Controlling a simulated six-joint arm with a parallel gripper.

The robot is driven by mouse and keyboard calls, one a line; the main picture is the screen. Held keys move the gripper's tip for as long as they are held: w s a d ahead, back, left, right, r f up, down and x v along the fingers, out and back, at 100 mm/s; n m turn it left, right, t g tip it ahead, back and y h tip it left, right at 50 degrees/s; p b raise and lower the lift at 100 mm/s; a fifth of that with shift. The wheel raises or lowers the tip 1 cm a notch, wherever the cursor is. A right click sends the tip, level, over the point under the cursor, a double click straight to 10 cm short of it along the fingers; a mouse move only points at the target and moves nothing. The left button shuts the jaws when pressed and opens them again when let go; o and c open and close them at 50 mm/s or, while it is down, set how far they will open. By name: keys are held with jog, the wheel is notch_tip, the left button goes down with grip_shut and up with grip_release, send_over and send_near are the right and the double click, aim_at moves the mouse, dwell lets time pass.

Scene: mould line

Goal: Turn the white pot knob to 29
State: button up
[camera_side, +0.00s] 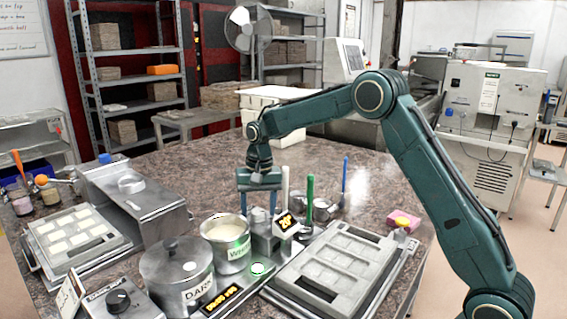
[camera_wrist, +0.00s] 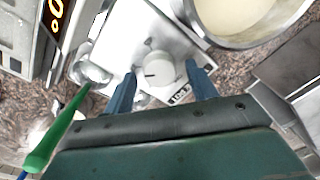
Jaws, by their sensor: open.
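The pale round knob (camera_wrist: 158,68) sits on a light metal panel in the wrist view, with a dark pointer mark on its face. My gripper (camera_wrist: 162,80) is open, with one blue finger on each side of the knob; I cannot tell whether either touches it. In the side view my gripper (camera_side: 258,210) points down behind the pot of cream liquid (camera_side: 226,255), whose label is partly legible. That pot's rim (camera_wrist: 222,43) shows at the wrist view's upper right. An amber display (camera_side: 287,223) stands beside my gripper; its digits are not clearly readable.
A lidded pot labelled DARK (camera_side: 165,265), a black knob (camera_side: 118,301) and another amber display (camera_side: 221,300) are in front. A grey mould tray (camera_side: 345,234) lies right.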

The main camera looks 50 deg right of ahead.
jog(key=c, duration=1)
jog(key=shift+n, duration=0.4)
jog(key=n, duration=0.6)
jog(key=shift+w, duration=0.1)
jog(key=n, duration=0.3)
jog(key=shift+a+n+g, duration=0.1)
jog(key=shift+n+g, duration=0.2)
jog(key=shift+a+n, duration=0.1)
jog(key=shift+n, duration=1.6)
